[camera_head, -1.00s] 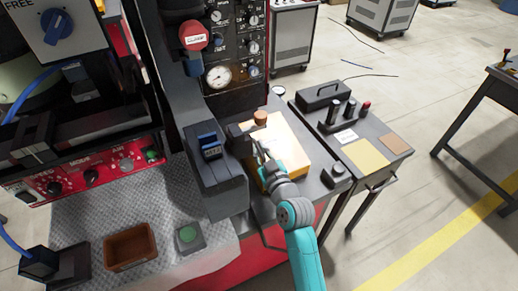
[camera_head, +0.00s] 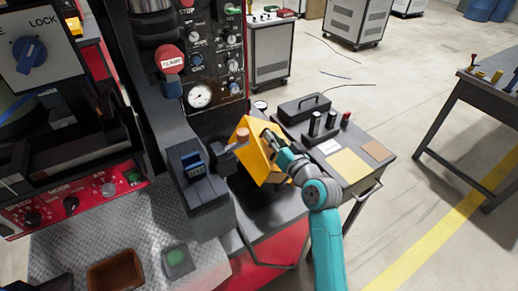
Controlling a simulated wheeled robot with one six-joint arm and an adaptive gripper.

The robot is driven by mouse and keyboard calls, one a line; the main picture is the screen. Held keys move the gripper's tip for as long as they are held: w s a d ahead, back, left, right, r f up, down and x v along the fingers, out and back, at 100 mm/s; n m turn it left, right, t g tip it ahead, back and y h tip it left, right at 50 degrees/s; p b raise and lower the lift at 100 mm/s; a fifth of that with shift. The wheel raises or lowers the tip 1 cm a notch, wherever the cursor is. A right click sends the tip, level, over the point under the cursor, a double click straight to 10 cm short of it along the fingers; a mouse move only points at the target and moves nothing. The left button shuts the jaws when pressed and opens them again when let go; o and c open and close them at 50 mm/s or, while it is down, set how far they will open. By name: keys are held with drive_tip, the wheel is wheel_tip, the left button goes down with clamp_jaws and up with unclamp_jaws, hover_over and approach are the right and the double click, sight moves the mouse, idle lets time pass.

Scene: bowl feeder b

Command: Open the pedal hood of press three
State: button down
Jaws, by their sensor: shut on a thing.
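The yellow pedal hood (camera_head: 246,146) stands tilted up steeply on the press table, right of the dark grey block with a blue-topped display. A dark opening (camera_head: 262,196) shows below it. My gripper (camera_head: 270,140) is at the hood's right side, shut on it; the fingertips are small and the exact spot they hold is hard to make out. My teal and grey arm comes in from the lower right. What lies inside under the hood is mostly hidden.
A gauge panel (camera_head: 213,60) rises behind. A side cart (camera_head: 352,190) with a black case (camera_head: 305,107) and dark cylinders is close on the right. Open floor lies beyond.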

drive_tip(key=w+d+f+m, duration=0.2)
drive_tip(key=w+d+m, duration=0.6)
drive_tip(key=d, duration=0.4)
drive_tip(key=shift+w+d+f+m+g, duration=0.2)
drive_tip(key=shift+f+m+g, duration=0.1)
drive_tip(key=shift+m, duration=0.2)
drive_tip(key=c, duration=1.2)
unclamp_jaws()
drive_tip(key=v, duration=1.2)
